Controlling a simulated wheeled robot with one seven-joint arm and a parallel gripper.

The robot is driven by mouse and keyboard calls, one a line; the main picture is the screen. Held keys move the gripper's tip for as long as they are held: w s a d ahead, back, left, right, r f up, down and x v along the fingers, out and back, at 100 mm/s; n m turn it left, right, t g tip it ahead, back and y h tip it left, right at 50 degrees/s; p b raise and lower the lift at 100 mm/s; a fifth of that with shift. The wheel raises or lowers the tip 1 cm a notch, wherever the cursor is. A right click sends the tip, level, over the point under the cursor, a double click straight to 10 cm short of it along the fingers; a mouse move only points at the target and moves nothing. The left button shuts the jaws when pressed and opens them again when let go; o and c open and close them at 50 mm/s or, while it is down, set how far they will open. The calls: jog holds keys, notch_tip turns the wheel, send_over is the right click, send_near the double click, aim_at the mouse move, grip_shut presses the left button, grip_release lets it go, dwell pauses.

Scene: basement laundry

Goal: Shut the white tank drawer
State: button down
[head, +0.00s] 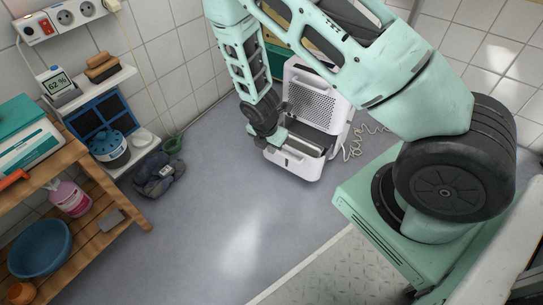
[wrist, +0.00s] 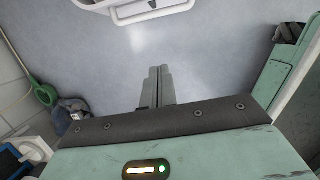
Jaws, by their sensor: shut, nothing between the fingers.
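The white dehumidifier (head: 318,97) stands on the floor with its perforated grille facing me. Its white tank drawer (head: 298,165) sticks out at the bottom, and the grey inside of the tank shows behind the drawer front. In the wrist view, the drawer front (wrist: 152,12) with its handle slot is at the top edge, partly cut off. My gripper (head: 277,143) is in front of the drawer's left part in the head view. In the wrist view my gripper (wrist: 159,72) is shut and empty, its fingertips pointing toward the drawer with floor visible between them.
A wooden bench (head: 95,190) with a blue basin (head: 40,248) is at left. A dark cloth heap (head: 158,175) lies on the floor near the wall shelf. A pale cord (head: 358,142) lies right of the dehumidifier. The floor in front is clear.

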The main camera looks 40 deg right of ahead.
aim_at(295, 138)
jog(key=w+d+f+b, duration=0.2)
jog(key=d+f+b, duration=0.3)
jog(key=f+b, duration=0.2)
jog(key=shift+b+x, duration=0.4)
jog(key=shift+x, duration=1.05)
jog(key=shift+s+d, duration=0.1)
jog(key=w+d+p, duration=0.1)
jog(key=d, duration=0.2)
jog(key=w+d+p, duration=0.1)
jog(key=d, duration=0.2)
jog(key=w+d+p, duration=0.1)
jog(key=d, duration=0.2)
jog(key=shift+w, duration=0.15)
jog(key=shift+p, duration=0.3)
